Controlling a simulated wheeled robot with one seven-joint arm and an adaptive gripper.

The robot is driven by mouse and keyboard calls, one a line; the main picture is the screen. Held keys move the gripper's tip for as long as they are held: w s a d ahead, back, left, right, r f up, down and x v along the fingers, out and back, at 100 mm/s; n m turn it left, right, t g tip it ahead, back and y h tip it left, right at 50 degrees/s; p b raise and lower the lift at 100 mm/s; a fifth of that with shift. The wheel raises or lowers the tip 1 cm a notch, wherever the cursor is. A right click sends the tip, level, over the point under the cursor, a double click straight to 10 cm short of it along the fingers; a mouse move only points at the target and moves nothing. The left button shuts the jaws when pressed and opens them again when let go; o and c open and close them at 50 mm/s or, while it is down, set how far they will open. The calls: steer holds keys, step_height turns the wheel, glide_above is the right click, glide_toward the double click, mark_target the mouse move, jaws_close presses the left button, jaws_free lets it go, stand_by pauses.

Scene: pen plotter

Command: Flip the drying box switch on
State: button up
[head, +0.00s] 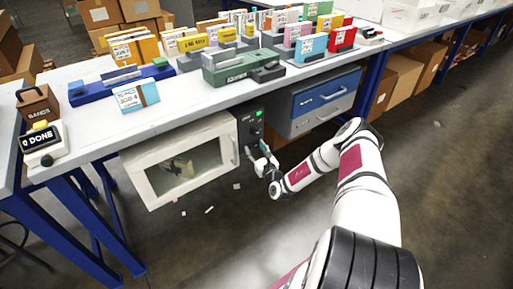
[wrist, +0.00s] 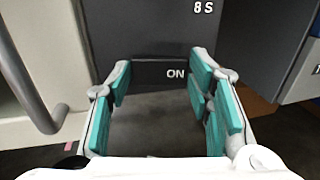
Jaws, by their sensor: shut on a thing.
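The drying box (head: 165,149) hangs under the table, with a pale-framed window door and a dark control panel (head: 245,122) at its right. A small green light (head: 258,113) shows on the panel. My gripper (head: 256,152) is at the panel's lower part. In the wrist view my gripper (wrist: 160,85) has its teal-padded fingers on either side of a dark switch (wrist: 155,73) marked ON, and is shut on it. The fingers stand wide apart around it. The switch is hidden by my gripper in the head view.
The door handle (wrist: 38,95) is left of my gripper in the wrist view. A blue drawer (head: 325,92) is right of the panel. The tabletop above holds several bins and card boxes. Open floor lies in front, with small scraps near the box.

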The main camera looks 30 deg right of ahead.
steer(key=o, duration=1.1)
steer(key=shift+o, duration=0.2)
steer(key=s+a, duration=0.2)
steer(key=s, duration=0.9)
steer(key=shift+s+a, duration=0.15)
steer(key=shift+s, duration=0.25)
